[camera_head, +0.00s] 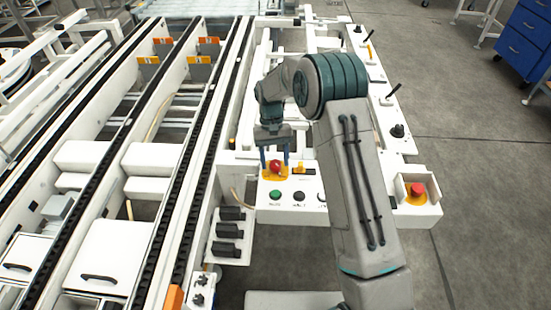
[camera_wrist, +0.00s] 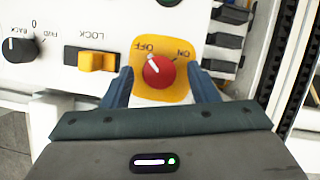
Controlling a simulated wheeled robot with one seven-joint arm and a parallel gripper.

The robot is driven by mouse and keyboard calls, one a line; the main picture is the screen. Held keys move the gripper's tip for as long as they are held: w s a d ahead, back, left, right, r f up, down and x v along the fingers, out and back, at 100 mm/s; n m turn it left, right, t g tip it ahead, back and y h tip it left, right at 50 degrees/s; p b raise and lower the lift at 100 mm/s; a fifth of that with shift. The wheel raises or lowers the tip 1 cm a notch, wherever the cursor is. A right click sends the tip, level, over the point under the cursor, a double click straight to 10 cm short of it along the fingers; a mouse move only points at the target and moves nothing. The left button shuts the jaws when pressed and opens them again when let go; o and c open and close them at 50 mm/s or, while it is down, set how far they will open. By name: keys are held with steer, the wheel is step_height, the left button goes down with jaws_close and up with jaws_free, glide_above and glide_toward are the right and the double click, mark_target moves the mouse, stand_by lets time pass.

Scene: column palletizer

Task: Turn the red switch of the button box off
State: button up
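The red switch (camera_wrist: 158,72) is a round red knob with a white mark, on a yellow plate (camera_wrist: 176,94) labelled OFF and ON. In the wrist view the labels appear upside down, and the white mark points up-left toward OFF. The switch also shows in the head view (camera_head: 276,169) on the white button box (camera_head: 262,207). My gripper (camera_wrist: 160,69) is open. Its two blue fingers stand on either side of the switch, with a visible gap on each side in the wrist view. Fingertip height above the plate is hard to tell.
An orange LOCK switch (camera_wrist: 98,61) and a black knob (camera_wrist: 18,48) sit beside the red switch. Green (camera_head: 275,195) and black (camera_head: 299,196) buttons line the box's front. A red emergency button (camera_head: 417,189) is at right. Conveyor rails (camera_head: 190,150) run along the left.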

steer(key=v, duration=1.3)
steer(key=shift+r, duration=0.4)
steer(key=shift+w, duration=0.1)
